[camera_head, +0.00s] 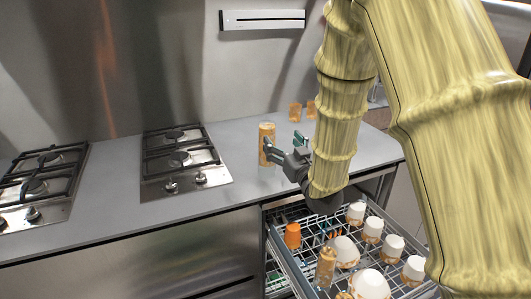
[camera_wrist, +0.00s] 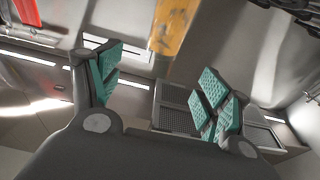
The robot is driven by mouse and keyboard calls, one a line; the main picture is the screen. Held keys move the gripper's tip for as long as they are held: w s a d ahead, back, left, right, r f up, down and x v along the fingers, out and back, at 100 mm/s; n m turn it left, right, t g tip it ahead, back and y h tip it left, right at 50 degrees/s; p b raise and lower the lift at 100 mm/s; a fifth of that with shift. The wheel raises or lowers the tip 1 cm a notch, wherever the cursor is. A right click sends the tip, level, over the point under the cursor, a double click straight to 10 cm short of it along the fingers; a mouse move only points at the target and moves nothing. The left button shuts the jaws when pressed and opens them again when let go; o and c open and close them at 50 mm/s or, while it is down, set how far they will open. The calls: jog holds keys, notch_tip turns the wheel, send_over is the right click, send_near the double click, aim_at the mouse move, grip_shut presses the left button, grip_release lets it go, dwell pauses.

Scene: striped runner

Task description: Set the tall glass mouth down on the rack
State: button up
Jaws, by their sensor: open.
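A tall amber glass (camera_head: 267,131) stands upright on the grey counter, right of the hobs. My gripper (camera_head: 284,146) is open and empty just right of it, with one dark finger overlapping the glass in the head view. I cannot tell whether that finger touches it. In the wrist view, the teal-padded fingers of my gripper (camera_wrist: 162,84) are spread apart, and an amber glass (camera_wrist: 172,27) shows beyond them near the top edge. The wire rack (camera_head: 283,262) is in the pulled-out drawer below the counter, partly hidden by my arm.
The rack holds several white cups (camera_head: 345,251), an orange cup (camera_head: 292,235) and another amber glass (camera_head: 326,267). Two small amber glasses (camera_head: 295,112) stand farther back on the counter. Two gas hobs (camera_head: 182,158) lie to the left. The counter front (camera_head: 215,212) is clear.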

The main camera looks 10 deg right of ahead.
aim_at(271, 130)
jog(key=shift+f+p+x, duration=0.15)
jog(key=shift+p+x, duration=0.5)
jog(key=shift+x, duration=2.1)
jog(key=shift+f+p+x, duration=0.15)
jog(key=shift+p+x, duration=0.5)
jog(key=shift+x, duration=2.1)
jog(key=shift+a, duration=0.15)
jog(key=c, duration=1.7)
